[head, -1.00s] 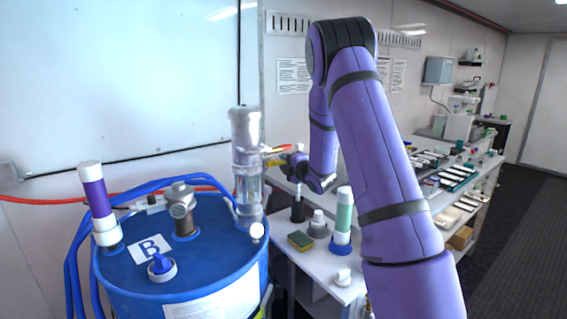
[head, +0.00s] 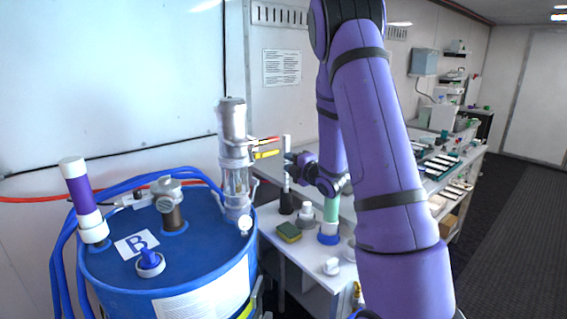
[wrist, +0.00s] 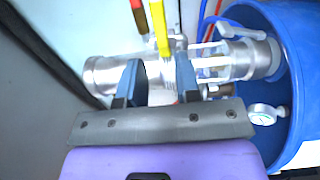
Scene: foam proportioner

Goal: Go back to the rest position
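My gripper (head: 291,158) is on the bent purple arm, right of the clear-and-metal cylinder (head: 235,180) that stands on the blue drum (head: 200,262). In the wrist view its two blue fingers (wrist: 159,84) are spread with a gap between them. The yellow lever (wrist: 160,32) and the cylinder (wrist: 105,75) show beyond the gap, and I see nothing held. The red lever (head: 264,140) and yellow lever (head: 266,154) stick out from the cylinder towards my gripper, apart from it in the head view.
A white bench (head: 305,262) right of the drum carries a green tube (head: 331,210), a sponge (head: 289,232), a black holder (head: 286,201) and white caps. A purple-and-white tube (head: 80,190) stands on the drum. The dark floor at right is clear.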

